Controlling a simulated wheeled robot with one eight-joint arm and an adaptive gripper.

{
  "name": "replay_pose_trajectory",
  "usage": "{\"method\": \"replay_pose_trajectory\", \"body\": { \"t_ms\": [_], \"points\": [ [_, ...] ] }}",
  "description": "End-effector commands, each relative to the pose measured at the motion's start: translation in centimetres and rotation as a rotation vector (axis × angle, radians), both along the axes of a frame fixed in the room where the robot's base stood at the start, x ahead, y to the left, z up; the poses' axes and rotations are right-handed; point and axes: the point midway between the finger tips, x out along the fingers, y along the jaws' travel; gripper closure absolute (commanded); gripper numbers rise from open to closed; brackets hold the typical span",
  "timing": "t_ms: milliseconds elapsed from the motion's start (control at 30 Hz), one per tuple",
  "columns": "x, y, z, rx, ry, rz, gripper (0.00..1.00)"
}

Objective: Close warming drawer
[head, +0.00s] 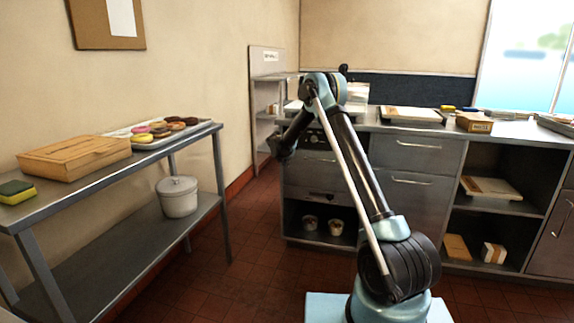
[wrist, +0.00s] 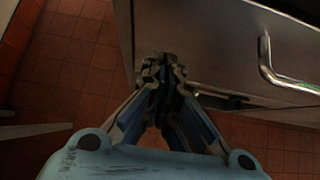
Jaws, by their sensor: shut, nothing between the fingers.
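The steel unit with control knobs (head: 313,138) stands at the left end of the back counter, partly hidden behind my arm. Steel drawer fronts (head: 322,172) show below the knobs; I cannot tell from this view how far any of them is out. In the wrist view a steel front (wrist: 215,45) with a bar handle (wrist: 272,68) fills the upper right. My gripper (wrist: 164,62) is shut and empty, its fingertips by the left part of this front; contact cannot be made out.
A steel side table (head: 62,205) on the left carries a wooden box (head: 75,157), a tray of doughnuts (head: 150,142) and a sponge (head: 17,191). A pot (head: 178,196) stands on its lower shelf. Red tiled floor (head: 235,250) lies clear between table and counter.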

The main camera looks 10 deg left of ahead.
Motion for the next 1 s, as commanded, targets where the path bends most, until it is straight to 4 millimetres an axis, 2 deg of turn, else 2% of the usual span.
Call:
{"method": "replay_pose_trajectory", "body": {
  "t_ms": [400,767,867,1000],
  "points": [
    [-5.1,1.1,4.4,0.0,0.004,0.001,1.0],
    [-7.5,1.5,6.9,0.002,0.005,-0.001,1.0],
    [-7.9,1.1,7.3,0.011,0.006,-0.014,1.0],
    [-9.2,-1.1,9.0,0.067,0.013,-0.085,1.0]
  ]
}}
